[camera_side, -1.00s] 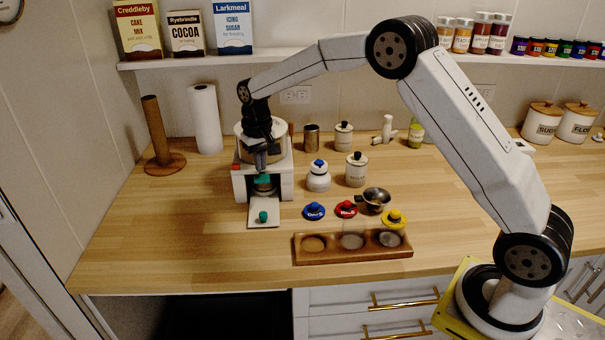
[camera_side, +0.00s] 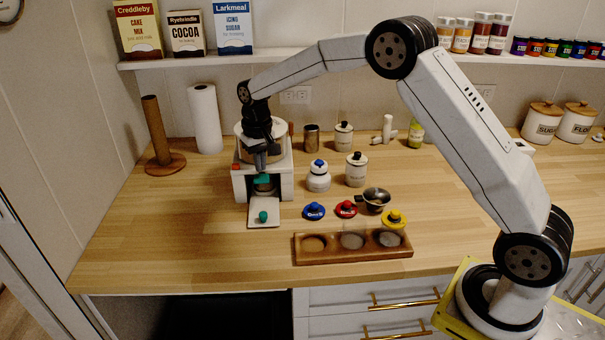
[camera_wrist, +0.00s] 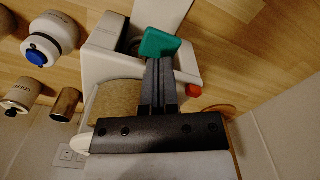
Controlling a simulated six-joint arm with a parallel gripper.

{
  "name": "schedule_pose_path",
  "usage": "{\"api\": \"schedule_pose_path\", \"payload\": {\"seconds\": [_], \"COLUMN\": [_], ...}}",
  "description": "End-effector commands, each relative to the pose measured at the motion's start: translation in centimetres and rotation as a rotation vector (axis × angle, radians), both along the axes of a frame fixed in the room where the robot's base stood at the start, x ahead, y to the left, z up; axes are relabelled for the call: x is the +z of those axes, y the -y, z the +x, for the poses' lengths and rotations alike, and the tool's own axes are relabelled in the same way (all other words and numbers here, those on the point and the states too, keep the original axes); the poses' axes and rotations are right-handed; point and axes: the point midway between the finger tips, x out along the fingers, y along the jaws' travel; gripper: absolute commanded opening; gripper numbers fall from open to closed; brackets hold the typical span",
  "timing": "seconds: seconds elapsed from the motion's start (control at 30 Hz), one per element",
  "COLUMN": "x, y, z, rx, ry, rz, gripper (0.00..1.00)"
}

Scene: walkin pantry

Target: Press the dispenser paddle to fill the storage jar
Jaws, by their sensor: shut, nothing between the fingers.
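The white dispenser (camera_side: 285,180) stands at the left of the counter, with a round hopper on top. Its teal paddle (camera_side: 261,179) is at the front, and it also shows in the wrist view (camera_wrist: 161,43). My gripper (camera_side: 261,168) points down in front of the dispenser, shut and empty. In the wrist view its fingertips (camera_wrist: 160,60) meet the paddle and appear to touch it. A small jar (camera_side: 265,188) seems to sit in the bay under the paddle, mostly hidden, so its fill cannot be told.
A teal knob (camera_side: 263,216) lies on the white board before the dispenser. A white bottle (camera_side: 318,178) and canisters stand to the right. The front left counter is clear.

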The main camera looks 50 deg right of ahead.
Motion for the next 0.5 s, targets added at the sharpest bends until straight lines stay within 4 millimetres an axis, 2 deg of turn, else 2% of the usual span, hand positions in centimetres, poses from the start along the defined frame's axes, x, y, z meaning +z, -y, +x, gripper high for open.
{"api": "schedule_pose_path", "payload": {"seconds": [0.5], "x": [-1.5], "y": [0.0], "z": [0.0], "rx": [0.0], "ry": [-0.001], "rz": [0.0], "gripper": [0.0]}}
